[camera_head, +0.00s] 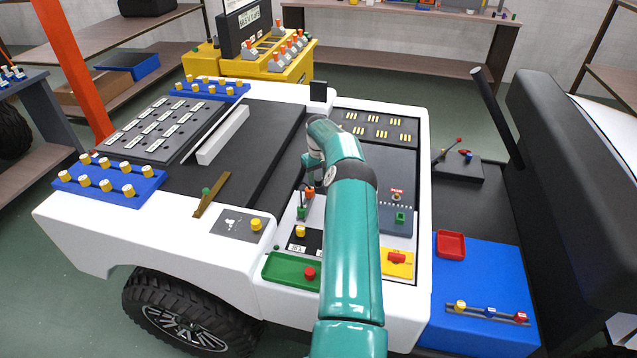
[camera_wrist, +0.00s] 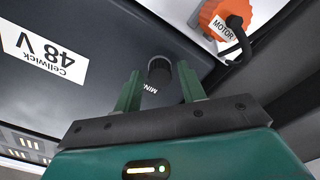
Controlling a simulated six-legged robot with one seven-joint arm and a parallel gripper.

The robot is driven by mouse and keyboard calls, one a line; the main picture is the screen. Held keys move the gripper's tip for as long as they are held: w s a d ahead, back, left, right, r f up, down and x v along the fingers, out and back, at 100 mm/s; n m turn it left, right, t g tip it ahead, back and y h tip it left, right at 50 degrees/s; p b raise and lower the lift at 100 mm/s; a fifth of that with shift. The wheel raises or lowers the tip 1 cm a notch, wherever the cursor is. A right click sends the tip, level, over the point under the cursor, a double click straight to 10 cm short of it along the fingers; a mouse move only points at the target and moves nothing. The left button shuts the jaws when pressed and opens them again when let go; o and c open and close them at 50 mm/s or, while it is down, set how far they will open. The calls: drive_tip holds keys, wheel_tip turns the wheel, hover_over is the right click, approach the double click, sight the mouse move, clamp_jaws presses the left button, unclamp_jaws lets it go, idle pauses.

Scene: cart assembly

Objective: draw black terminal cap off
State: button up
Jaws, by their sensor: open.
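The black terminal cap (camera_wrist: 159,70) is a short dark round piece on the dark battery case (camera_wrist: 95,75) in the wrist view. Part of a label reading "MIN" shows beside it. My gripper (camera_wrist: 160,76) is open, with one green finger on each side of the cap. The fingertips are close to the cap, and I cannot tell whether they touch it. In the head view my teal arm reaches over the white cart (camera_head: 90,215), and I cannot make out the gripper or the cap there.
In the wrist view, an orange connector (camera_wrist: 222,18) marked "MOTOR" with a black cable sits to the upper right. A white "Cellwick 48 V" label (camera_wrist: 45,47) is at left. In the head view, a green tray (camera_head: 277,274) and a blue tray (camera_head: 110,187) with yellow-topped pieces sit on the cart.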

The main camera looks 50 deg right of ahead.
drive_tip(key=shift+c, duration=0.4)
clamp_jaws()
drive_tip(key=shift+r, duration=0.35)
drive_tip(key=shift+r, duration=2.45)
